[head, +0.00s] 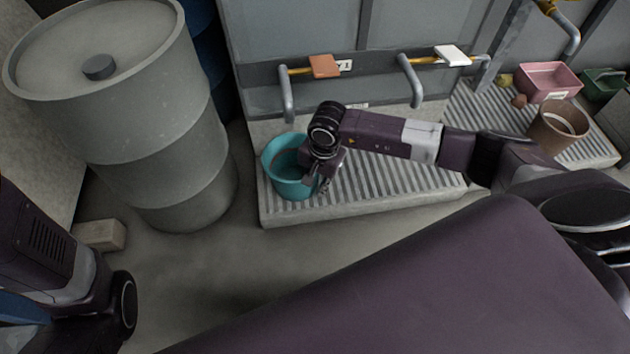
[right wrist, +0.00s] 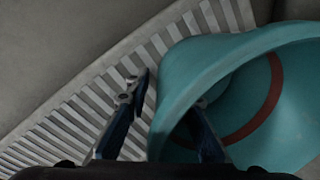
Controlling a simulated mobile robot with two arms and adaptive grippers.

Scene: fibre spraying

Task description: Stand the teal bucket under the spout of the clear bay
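The teal bucket (head: 272,165) stands upright at the left end of the slatted platform (head: 400,180). In the head view it appears just below the end of the left grey spout (head: 288,100); the exact depth between them I cannot tell. My right gripper (head: 322,182) is at the bucket's right side. In the right wrist view the bucket (right wrist: 245,60) fills the right side, with a dark red band inside. One finger is inside the rim and the other outside, with a gap to the wall, so the gripper looks open. My left gripper is out of view; only its arm shows.
A second spout (head: 412,80) hangs over the same platform. A large grey drum (head: 150,130) stands close left of the bucket, with a small block (head: 98,235) on the floor. A pink tub (head: 548,80) and brown bucket (head: 555,128) occupy the right platform. The middle slats look clear below my arm.

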